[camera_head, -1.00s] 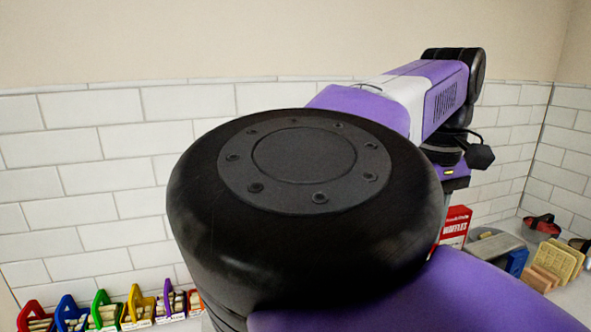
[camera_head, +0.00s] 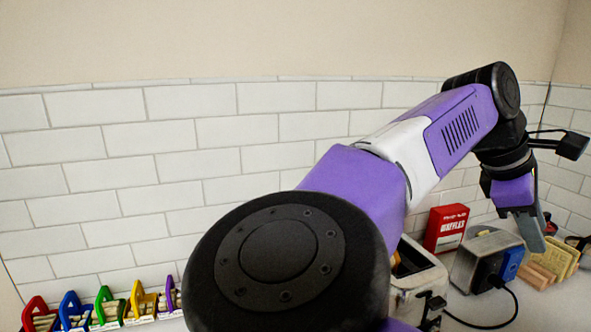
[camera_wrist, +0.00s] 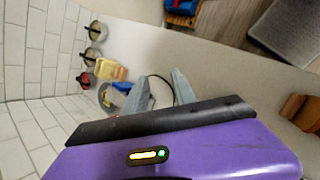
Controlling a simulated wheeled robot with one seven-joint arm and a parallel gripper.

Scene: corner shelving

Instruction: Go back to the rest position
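My gripper (camera_head: 532,222) hangs from my raised purple, white and black arm at the right of the head view, with its fingers pointing down over the counter. In the wrist view, its two grey fingers (camera_wrist: 162,82) stand apart with bare counter and a black cable showing between them. Nothing is held. My arm's large black joint covers the lower middle of the head view.
Below the arm stand a red waffle box (camera_head: 446,228), a metal toaster (camera_head: 480,256), a silver container (camera_head: 417,283) and yellow bread slices (camera_head: 557,258). Coloured letter racks (camera_head: 110,306) line the left. White tiled walls (camera_head: 200,170) close the back.

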